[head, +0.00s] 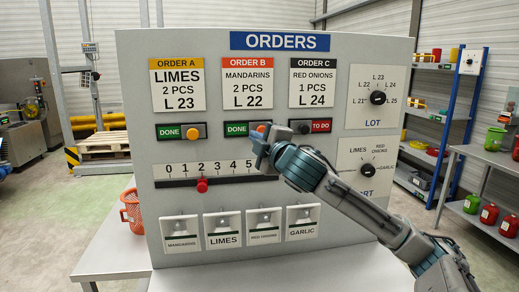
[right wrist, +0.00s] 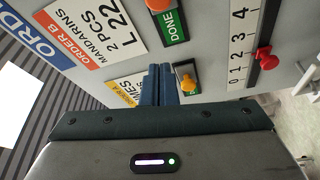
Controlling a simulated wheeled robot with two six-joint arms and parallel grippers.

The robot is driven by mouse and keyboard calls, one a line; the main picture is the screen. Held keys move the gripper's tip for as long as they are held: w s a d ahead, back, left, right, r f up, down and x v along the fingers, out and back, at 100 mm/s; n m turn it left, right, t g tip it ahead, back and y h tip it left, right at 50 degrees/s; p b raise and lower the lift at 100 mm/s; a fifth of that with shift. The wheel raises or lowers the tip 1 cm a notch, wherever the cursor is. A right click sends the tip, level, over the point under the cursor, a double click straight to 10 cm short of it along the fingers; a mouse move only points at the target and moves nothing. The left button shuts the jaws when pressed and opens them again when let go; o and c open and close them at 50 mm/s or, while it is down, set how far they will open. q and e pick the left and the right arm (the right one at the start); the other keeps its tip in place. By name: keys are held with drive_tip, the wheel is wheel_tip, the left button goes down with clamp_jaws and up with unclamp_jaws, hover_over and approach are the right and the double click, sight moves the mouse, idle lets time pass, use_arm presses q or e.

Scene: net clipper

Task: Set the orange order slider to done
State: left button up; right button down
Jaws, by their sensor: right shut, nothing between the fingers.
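The panel has three order sliders. The ORDER B slider, under the orange-red card (head: 248,62), has an orange knob (head: 261,127) at its right end, with the green DONE label (head: 236,129) showing to its left. In the right wrist view, this knob (right wrist: 158,5) is at the top edge beside its DONE label (right wrist: 173,25). My right gripper (head: 257,146) is shut and empty, just below and in front of this slider. In the right wrist view, its fingers (right wrist: 161,72) appear apart from the orange knob. My left gripper is not in view.
ORDER A's yellow-orange knob (head: 193,132) is at the right with DONE showing. ORDER C's black knob (head: 304,127) is at the left with a red TO DO label (head: 321,125). A red knob (head: 202,185) sits on the number scale below. Two dials are at the right.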

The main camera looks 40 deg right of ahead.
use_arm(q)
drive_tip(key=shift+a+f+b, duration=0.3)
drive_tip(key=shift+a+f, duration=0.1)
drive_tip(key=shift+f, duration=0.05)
use_arm(e)
drive_tip(key=shift+s+d+f, duration=0.1)
drive_tip(key=shift+s, duration=0.65)
drive_tip(key=shift+f, duration=0.1)
